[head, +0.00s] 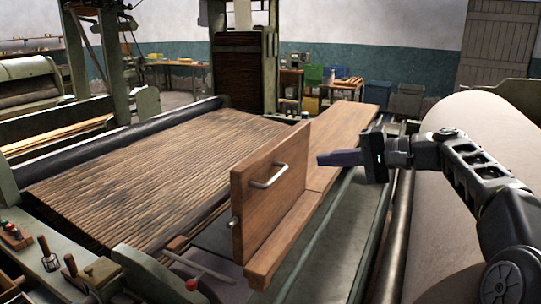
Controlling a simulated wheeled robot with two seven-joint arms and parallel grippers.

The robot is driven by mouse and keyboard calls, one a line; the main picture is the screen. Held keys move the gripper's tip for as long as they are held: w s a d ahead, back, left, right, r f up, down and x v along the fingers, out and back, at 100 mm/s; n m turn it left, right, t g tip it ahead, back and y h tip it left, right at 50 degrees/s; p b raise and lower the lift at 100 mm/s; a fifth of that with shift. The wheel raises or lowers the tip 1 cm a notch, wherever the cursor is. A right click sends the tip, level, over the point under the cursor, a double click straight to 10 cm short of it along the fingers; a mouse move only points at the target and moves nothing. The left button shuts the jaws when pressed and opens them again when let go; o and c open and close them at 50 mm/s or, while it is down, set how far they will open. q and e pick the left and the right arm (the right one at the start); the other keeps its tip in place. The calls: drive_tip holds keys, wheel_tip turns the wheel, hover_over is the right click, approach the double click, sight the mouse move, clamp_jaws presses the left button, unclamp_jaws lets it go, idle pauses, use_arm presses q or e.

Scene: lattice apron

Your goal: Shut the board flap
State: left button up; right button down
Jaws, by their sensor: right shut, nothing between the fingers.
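The board flap (262,205) is a brown wooden panel with a metal bar handle (268,177) on its face. It stands upright along the edge of a long wooden board (345,128). My right gripper (320,159) comes in from the right, to the right of the flap's upper edge. Its fingers are closed together, point left toward the flap and hold nothing. I see a gap in the picture between the fingertips and the flap; the exact distance is hard to tell. My left gripper is not in view.
A slatted wooden lattice (150,160) slopes away left of the flap. A large pale roller (470,150) lies at the right, under my right arm.

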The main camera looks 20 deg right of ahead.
sight(262, 160)
drive_tip(key=p+x, duration=0.1)
drive_tip(key=x, duration=0.3)
drive_tip(key=p+x, duration=0.1)
drive_tip(key=x, duration=0.3)
drive_tip(key=r+p+x, duration=0.1)
drive_tip(key=p+x, duration=0.1)
drive_tip(key=x, duration=0.3)
drive_tip(key=shift+w+a, duration=0.1)
drive_tip(key=shift+w, duration=0.1)
drive_tip(key=shift+w+a+f, duration=0.1)
drive_tip(key=shift+w+a, duration=0.15)
drive_tip(key=shift+w, duration=0.05)
